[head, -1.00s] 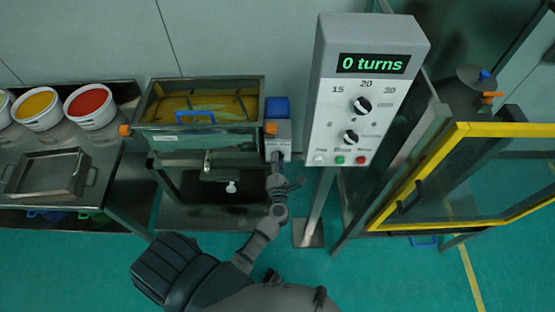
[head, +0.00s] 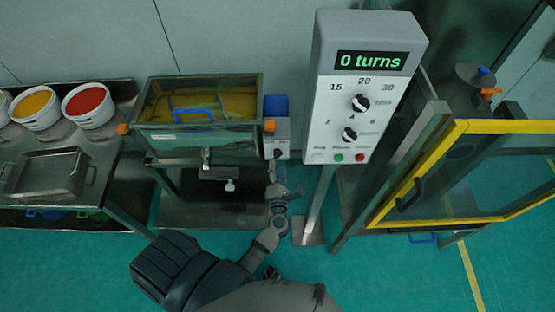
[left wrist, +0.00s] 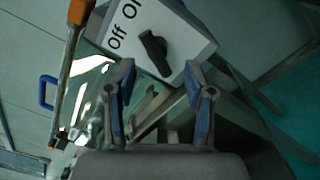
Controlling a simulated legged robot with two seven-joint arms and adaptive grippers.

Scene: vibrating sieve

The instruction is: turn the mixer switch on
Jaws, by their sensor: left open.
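The mixer switch is a black knob (left wrist: 155,52) on a white box (left wrist: 178,28) marked "Off" and "On" in the left wrist view. The knob lies slanted from upper left to lower right; which end points is unclear. In the head view the box (head: 283,135) sits at the right end of the mixer tank (head: 190,142), below a blue block (head: 276,105). My left gripper (left wrist: 160,82) is open and empty, its fingers on either side below the knob and apart from it. In the head view the left gripper (head: 275,160) is just in front of the box. My right gripper is not in view.
A control panel (head: 347,110) reading "0 turns" stands close to the right of my left arm. Farther right is a yellow-framed door (head: 445,150). On the left, a metal table (head: 105,150) holds buckets (head: 88,105) and a tray (head: 48,173).

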